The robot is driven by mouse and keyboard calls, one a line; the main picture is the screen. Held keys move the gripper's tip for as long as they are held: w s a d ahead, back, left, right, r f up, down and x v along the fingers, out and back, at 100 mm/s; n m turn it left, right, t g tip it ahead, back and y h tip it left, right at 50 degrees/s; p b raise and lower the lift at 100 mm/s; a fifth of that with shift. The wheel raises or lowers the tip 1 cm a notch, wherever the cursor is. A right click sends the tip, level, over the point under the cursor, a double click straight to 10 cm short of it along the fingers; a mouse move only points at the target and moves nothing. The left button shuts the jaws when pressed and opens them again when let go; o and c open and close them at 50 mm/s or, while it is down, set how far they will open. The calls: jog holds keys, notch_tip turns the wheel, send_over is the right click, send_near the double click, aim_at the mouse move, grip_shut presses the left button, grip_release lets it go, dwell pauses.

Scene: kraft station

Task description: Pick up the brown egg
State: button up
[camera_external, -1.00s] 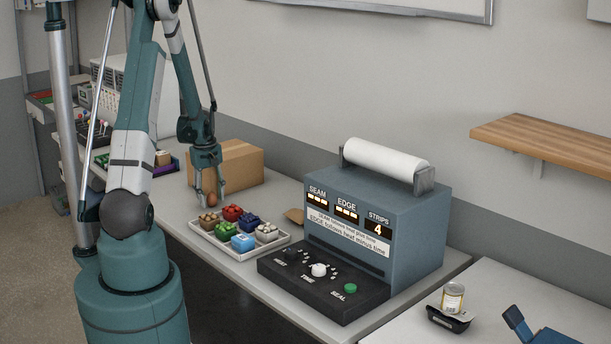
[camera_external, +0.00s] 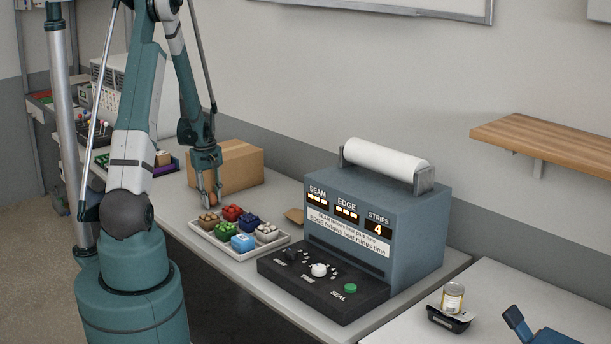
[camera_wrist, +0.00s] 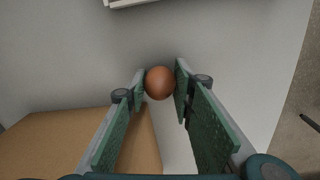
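The brown egg (camera_wrist: 159,83) sits between the tips of my gripper (camera_wrist: 160,86) in the wrist view. The green pads meet it on its left and right sides, with no clear gap. In the external view my gripper (camera_external: 211,197) points down at the bench, its fingers close around the egg (camera_external: 213,199). The egg is low, at or very near the bench top; I cannot tell whether it still touches. The fingers partly hide it there.
A cardboard box (camera_external: 238,167) stands close behind my gripper and also shows in the wrist view (camera_wrist: 60,142). A blue-grey sealing machine (camera_external: 415,245) stands to the right.

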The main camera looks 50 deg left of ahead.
jog(key=shift+r, duration=0.2)
jog(key=shift+r, duration=4.85)
